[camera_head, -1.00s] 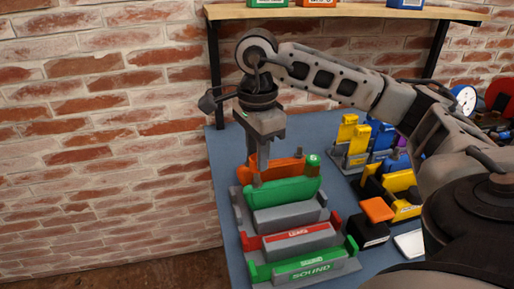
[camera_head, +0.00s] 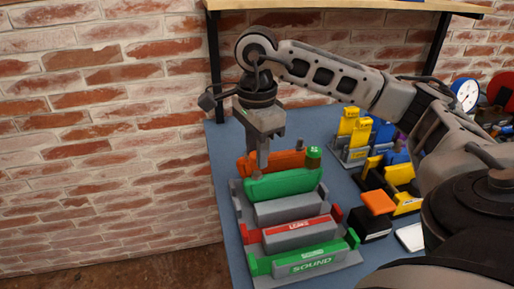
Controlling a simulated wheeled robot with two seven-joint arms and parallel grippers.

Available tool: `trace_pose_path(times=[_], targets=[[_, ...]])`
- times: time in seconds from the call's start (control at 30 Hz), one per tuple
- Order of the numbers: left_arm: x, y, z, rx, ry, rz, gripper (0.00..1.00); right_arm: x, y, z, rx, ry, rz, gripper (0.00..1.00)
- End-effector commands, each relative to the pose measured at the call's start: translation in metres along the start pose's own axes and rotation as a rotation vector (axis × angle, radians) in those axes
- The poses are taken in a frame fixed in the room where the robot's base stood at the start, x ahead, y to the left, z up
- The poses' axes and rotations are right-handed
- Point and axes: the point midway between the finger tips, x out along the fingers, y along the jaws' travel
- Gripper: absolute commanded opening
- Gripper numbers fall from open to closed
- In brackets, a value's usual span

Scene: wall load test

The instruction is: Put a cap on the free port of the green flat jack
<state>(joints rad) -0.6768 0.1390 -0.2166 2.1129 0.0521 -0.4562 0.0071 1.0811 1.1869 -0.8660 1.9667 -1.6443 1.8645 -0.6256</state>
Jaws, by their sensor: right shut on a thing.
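The green flat jack (camera_head: 283,184) stands in a grey rack on the blue bench, behind a grey block. A green cap (camera_head: 313,152) sits on its right-end port. My right gripper (camera_head: 262,162) points down at the jack's left end, over or just behind its left port (camera_head: 251,175). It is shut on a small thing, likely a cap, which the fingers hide. I cannot tell whether that thing touches the port. My left gripper is not in view.
An orange jack (camera_head: 283,160) stands just behind the green one. Yellow and blue parts (camera_head: 355,137) and an orange-topped black box (camera_head: 377,203) stand to the right.

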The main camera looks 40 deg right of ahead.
Motion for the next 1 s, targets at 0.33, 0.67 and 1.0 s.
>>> trace_pose_path(times=[0.33,0.67,1.0], targets=[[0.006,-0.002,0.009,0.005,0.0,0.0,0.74,0.012,0.0,0.001,-0.001,0.0,-0.001,0.06],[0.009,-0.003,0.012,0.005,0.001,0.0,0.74,0.018,0.0,0.001,-0.001,0.0,-0.001,0.06],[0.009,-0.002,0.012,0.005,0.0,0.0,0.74,0.018,0.0,0.001,0.0,0.0,0.0,0.53]])
